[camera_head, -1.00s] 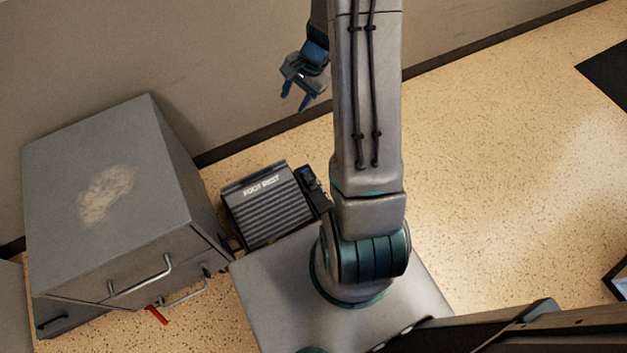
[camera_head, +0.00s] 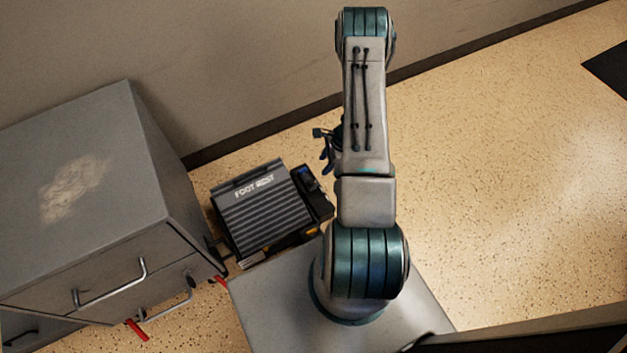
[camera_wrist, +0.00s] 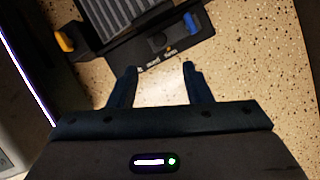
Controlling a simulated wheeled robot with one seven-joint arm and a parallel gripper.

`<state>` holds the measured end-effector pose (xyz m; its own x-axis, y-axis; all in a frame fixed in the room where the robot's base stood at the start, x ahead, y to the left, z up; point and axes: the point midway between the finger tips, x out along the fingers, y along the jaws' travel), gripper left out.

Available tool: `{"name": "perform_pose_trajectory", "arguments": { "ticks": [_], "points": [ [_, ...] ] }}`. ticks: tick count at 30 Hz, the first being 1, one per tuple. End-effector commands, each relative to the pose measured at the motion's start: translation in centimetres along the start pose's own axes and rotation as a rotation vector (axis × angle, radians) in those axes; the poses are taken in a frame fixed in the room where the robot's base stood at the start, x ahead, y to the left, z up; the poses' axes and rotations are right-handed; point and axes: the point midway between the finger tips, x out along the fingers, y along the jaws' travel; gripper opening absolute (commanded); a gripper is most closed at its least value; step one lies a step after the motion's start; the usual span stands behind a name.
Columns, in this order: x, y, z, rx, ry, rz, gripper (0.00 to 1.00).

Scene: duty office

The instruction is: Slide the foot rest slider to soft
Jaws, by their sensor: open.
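The foot rest (camera_head: 262,212) is a dark ribbed pad lettered FOOT REST, on the floor beside the cabinet. A dark side panel with a blue slider knob (camera_head: 307,178) runs along its right side. In the wrist view the knob (camera_wrist: 193,22) is at the right of the panel, beyond my right fingertip. Small white lettering lies on the panel's near edge, too small to read surely. My gripper (camera_wrist: 157,70) is open and empty, its fingertips apart from the knob, near the panel edge. In the head view my gripper (camera_head: 327,158) is partly hidden behind my arm.
A grey cabinet (camera_head: 75,195) with metal handles stands close left of the foot rest. A red piece (camera_head: 137,330) shows at its front. A yellow piece (camera_wrist: 64,41) is on the foot rest's side. The wall is behind; open speckled floor (camera_head: 490,180) lies to the right.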

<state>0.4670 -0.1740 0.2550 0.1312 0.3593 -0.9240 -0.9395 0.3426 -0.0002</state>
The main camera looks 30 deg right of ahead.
Motion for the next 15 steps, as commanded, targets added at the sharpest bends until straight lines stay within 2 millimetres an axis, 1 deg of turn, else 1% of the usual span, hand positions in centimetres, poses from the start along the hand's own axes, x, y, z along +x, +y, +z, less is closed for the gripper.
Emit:
{"name": "perform_pose_trajectory", "arguments": {
  "ticks": [1, 6, 12, 15],
  "points": [
    [1.5, 0.1, -0.1, -0.001, -0.001, 0.003, 0.45],
    [5.3, 0.1, -0.1, -0.002, -0.001, 0.003, 0.45],
    [9.0, 0.1, -0.1, -0.003, -0.001, 0.001, 0.45],
    [10.3, 0.0, -0.1, -0.003, 0.000, 0.001, 0.45]
  ]
}}
